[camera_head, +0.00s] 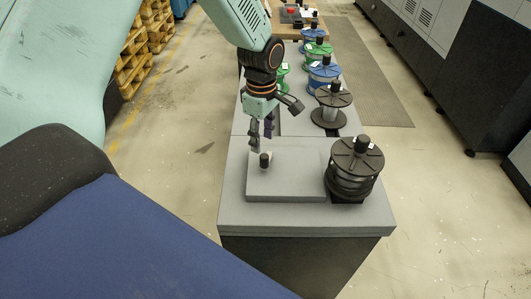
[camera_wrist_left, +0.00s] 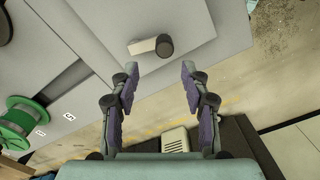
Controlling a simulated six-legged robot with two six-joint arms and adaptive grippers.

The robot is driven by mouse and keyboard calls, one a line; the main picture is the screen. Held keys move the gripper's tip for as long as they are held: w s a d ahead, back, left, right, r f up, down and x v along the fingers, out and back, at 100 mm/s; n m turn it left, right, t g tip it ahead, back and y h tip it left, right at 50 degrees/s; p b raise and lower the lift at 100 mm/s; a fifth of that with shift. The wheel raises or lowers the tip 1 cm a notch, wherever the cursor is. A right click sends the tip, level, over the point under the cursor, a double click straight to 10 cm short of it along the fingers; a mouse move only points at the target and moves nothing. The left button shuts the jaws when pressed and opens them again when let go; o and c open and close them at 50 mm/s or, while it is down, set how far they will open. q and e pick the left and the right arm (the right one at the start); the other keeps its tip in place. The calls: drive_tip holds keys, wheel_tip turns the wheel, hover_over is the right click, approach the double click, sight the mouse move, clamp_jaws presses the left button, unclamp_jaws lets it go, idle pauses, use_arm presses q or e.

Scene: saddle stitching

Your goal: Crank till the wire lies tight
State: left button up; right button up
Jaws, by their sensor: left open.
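A small crank (camera_head: 264,161) with a pale arm and a dark knob sits on a raised grey plate (camera_head: 295,185) at the front of the bench. My left gripper (camera_head: 261,140) hangs just above and beside the crank, fingers pointing down. In the left wrist view its fingers (camera_wrist_left: 160,68) are apart with nothing between them. The crank's knob (camera_wrist_left: 165,46) lies just beyond the fingertips there, and I see no contact. A black spool (camera_head: 354,165) with dark coils stands right of the plate. I cannot make out a separate wire run. My right gripper is in neither view.
Behind stand a grey-black spool (camera_head: 332,105), a blue spool (camera_head: 323,75) and a green spool (camera_head: 318,50) in a row. A green spool (camera_wrist_left: 25,119) shows in the wrist view. Wooden pallets (camera_head: 135,60) are at back left. The floor right of the bench is clear.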

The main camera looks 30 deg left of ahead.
sight(265, 155)
use_arm(q)
drive_tip(key=f, duration=0.1)
drive_tip(key=d+f, duration=0.1)
drive_tip(key=f, duration=0.1)
drive_tip(key=s+f, duration=0.1)
drive_tip(key=shift+d+f, duration=0.25)
drive_tip(key=shift+d, duration=0.15)
drive_tip(key=shift+w+a+f+b, duration=0.15)
drive_tip(key=shift+a+f+b, duration=0.2)
drive_tip(key=shift+f, duration=0.55)
drive_tip(key=shift+a+f, duration=0.35)
drive_tip(key=shift+a, duration=0.05)
drive_tip(key=shift+d+r, duration=0.25)
drive_tip(key=shift+d, duration=0.2)
drive_tip(key=shift+d+r, duration=0.1)
drive_tip(key=shift+d, duration=0.05)
drive_tip(key=shift+c, duration=1.5)
drive_tip(key=shift+a+f, duration=0.25)
drive_tip(key=shift+a, duration=0.15)
drive_tip(key=c, duration=0.3)
drive_tip(key=shift+c, duration=1.5)
drive_tip(key=shift+w+d+r, duration=0.1)
drive_tip(key=shift+d, duration=0.1)
clamp_jaws()
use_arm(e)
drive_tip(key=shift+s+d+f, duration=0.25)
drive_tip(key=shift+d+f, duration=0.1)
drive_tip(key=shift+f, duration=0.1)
